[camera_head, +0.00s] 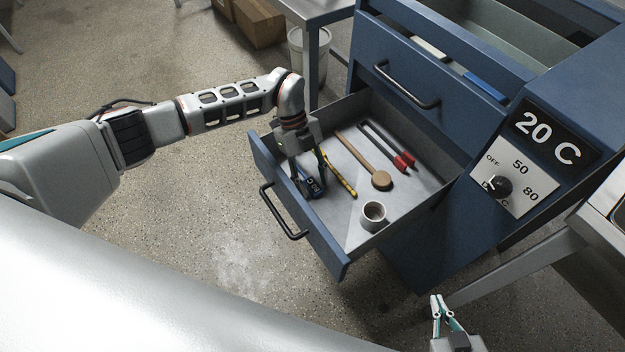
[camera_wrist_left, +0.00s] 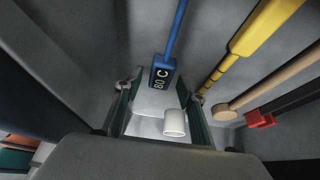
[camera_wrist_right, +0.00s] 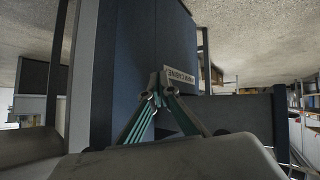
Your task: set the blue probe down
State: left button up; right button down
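My left gripper (camera_head: 307,165) is down in the drawer over the probe. Its fingers (camera_wrist_left: 160,92) are spread, with a gap on both sides of the display, so it looks open and not gripping. My right gripper (camera_head: 437,300) is outside the drawer at the lower right; its fingertips (camera_wrist_right: 156,89) meet with nothing between them.
The drawer (camera_head: 345,268) also holds a yellow tool (camera_head: 342,178), a wooden spoon-like tool (camera_head: 365,160), red-handled tongs (camera_head: 388,147) and a grey-white cup (camera_head: 373,216). A dial panel (camera_head: 518,180) under a "20 C" display stands right of the drawer. Bare drawer floor lies around the cup.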

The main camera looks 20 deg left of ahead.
aim_at(303, 173)
jog(key=shift+f, duration=0.1)
pick_arm(q)
jog(key=shift+r, duration=0.2)
jog(key=p+v, duration=0.1)
jog(key=v, duration=1)
jog(key=shift+a+r+p, duration=0.15)
jog(key=shift+r+p, duration=0.15)
jog(key=shift+r, duration=0.05)
pick_arm(e)
jog(key=shift+s+r, duration=0.15)
jog(key=shift+r, duration=0.15)
pick_arm(q)
jog(key=shift+w, duration=0.1)
pick_arm(e)
jog(key=shift+r, duration=0.2)
